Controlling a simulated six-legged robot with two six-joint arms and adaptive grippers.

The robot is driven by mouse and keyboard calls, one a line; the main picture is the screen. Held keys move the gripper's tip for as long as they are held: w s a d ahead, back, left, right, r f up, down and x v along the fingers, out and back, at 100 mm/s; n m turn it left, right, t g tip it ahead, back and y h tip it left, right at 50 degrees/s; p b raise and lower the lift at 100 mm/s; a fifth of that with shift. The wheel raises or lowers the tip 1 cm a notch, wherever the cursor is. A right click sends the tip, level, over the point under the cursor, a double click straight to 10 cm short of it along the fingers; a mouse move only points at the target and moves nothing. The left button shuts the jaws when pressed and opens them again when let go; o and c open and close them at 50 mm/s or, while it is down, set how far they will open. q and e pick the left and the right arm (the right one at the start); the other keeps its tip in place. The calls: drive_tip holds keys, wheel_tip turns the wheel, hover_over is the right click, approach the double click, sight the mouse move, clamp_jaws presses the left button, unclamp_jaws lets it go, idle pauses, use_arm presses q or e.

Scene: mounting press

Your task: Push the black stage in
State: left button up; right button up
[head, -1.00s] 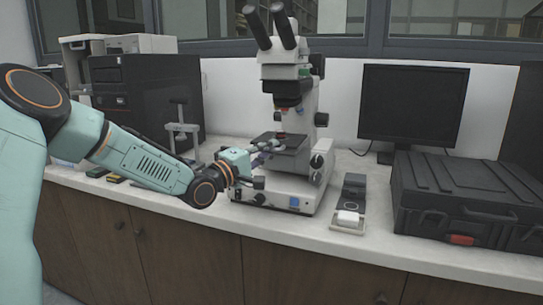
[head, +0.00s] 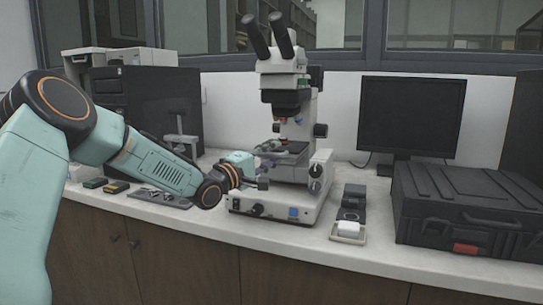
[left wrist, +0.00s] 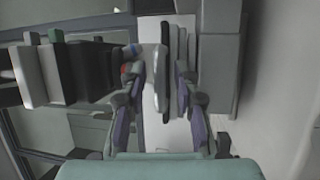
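The black stage (head: 292,148) is a dark flat plate on the white microscope (head: 296,182), below its lenses and above its base. My left gripper (head: 266,152) is at the stage's front left side in the head view, with its fingers partly over the near edge. Whether they touch it I cannot tell. In the left wrist view the two fingers (left wrist: 160,95) stand apart, with a pale grey part and dark strips showing between and beyond them. The fingers partly hide the stage's left end. My right gripper is not in view.
A black monitor (head: 411,116) and a black case (head: 470,207) stand to the right. A small dark device with a white piece (head: 349,229) lies beside the microscope. A black cabinet (head: 150,105) stands at the left. The counter's front strip is clear.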

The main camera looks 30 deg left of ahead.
use_arm(q)
drive_tip(key=shift+d, duration=0.1)
drive_tip(key=shift+s+a, duration=0.2)
drive_tip(key=shift+s, duration=0.1)
drive_tip(key=v, duration=0.4)
drive_tip(key=shift+s, duration=0.15)
drive_tip(key=shift+s+a+f, duration=0.15)
drive_tip(key=shift+s+a, duration=0.1)
drive_tip(key=shift+s, duration=0.45)
drive_tip(key=shift+s+d+f, duration=0.1)
drive_tip(key=shift+s+d, duration=0.05)
drive_tip(key=shift+s, duration=0.35)
